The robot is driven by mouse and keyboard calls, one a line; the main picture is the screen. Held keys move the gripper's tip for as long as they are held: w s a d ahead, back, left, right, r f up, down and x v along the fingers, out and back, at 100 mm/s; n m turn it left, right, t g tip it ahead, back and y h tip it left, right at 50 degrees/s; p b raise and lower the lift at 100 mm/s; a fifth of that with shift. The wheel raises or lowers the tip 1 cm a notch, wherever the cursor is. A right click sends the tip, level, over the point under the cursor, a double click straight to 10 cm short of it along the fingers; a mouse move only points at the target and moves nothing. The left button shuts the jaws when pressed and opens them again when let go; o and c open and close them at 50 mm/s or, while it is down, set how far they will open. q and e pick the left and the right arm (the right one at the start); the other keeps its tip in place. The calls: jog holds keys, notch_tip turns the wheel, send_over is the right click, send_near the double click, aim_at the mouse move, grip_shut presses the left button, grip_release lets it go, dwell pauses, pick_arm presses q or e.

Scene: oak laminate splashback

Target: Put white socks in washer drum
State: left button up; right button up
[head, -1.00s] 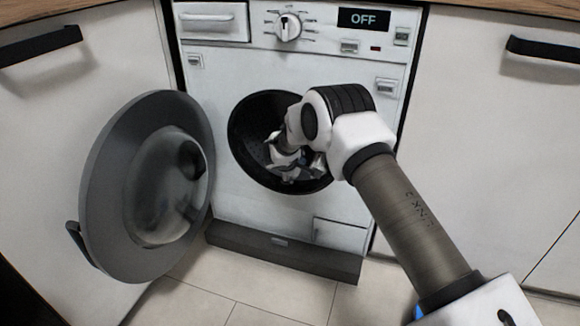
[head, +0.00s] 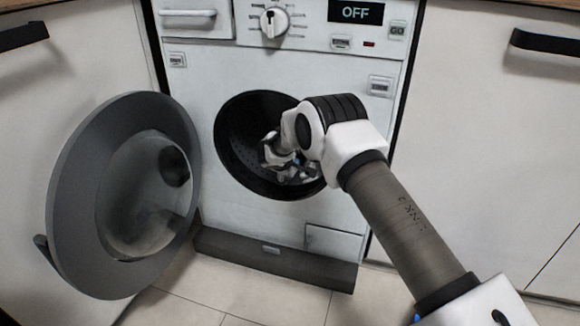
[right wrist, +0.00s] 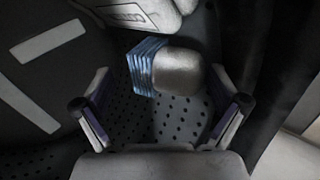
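The washer drum (head: 240,150) is open at the front, a dark perforated bowl; its perforated wall fills the middle of the right wrist view (right wrist: 178,118). My right gripper (head: 290,168) is inside the drum opening. In the right wrist view its two fingers (right wrist: 162,108) are spread wide apart with nothing gripped between them. A pale rounded bundle with a blue ribbed edge (right wrist: 178,72), seemingly the white socks, lies in the drum just beyond the fingers. In the head view the gripper and arm mostly hide it. My left gripper is not in view.
The round washer door (head: 125,195) stands swung open to the left. The washer display (head: 356,12) reads OFF. White cabinets with black handles (head: 560,45) flank the machine. Tiled floor (head: 240,290) lies clear in front.

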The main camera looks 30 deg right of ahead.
jog(key=v, duration=1.2)
dwell(0.4)
